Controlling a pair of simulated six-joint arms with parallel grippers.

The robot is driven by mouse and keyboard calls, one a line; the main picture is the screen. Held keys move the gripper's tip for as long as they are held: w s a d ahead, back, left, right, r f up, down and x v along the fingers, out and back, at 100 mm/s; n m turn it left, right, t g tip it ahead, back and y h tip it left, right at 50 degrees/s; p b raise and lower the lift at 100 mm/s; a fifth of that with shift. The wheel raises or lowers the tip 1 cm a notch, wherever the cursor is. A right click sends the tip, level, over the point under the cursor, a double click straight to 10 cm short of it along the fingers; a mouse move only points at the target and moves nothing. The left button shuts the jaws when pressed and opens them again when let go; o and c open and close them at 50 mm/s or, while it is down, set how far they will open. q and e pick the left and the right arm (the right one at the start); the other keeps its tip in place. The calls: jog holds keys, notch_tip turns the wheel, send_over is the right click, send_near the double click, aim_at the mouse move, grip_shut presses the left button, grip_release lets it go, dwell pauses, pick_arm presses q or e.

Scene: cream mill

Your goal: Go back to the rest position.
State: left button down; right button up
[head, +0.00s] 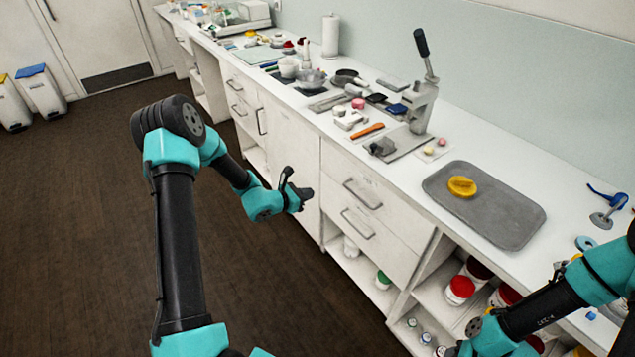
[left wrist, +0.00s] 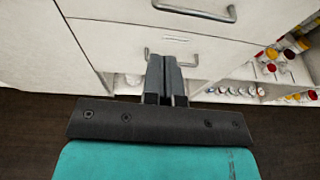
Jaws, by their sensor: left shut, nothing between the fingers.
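My left gripper (head: 300,193) is off the front of the counter, in front of the drawers and below the worktop. In the left wrist view its two fingers (left wrist: 164,75) are together, with nothing between them. My right arm comes in at the lower right of the head view, near the counter's front edge. Its gripper cannot be made out there.
The white counter (head: 335,135) runs along the wall, with drawers (head: 365,195) and open shelves below. A grey tray (head: 500,215) with a yellow piece (head: 462,186) and a lever press (head: 420,105) stand on it. The dark floor (head: 90,200) at left is clear.

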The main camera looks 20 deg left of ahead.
pick_arm(q)
jog(key=s+d+f+m+g+y, duration=0.1)
jog(key=s+d+f+m+g, duration=0.3)
jog(key=s+m, duration=0.5)
jog(key=s+d+f+m+g+y, duration=0.1)
jog(key=s+d+f+m+g, duration=0.3)
jog(key=s+m, duration=0.4)
jog(key=s+d+f+m+g+y, duration=0.2)
jog(key=s+f+m, duration=0.3)
jog(key=s+m, duration=0.4)
jog(key=shift+s+d+m+g, duration=0.35)
jog(key=shift+d+m+g, duration=0.55)
jog(key=shift+m, duration=0.1)
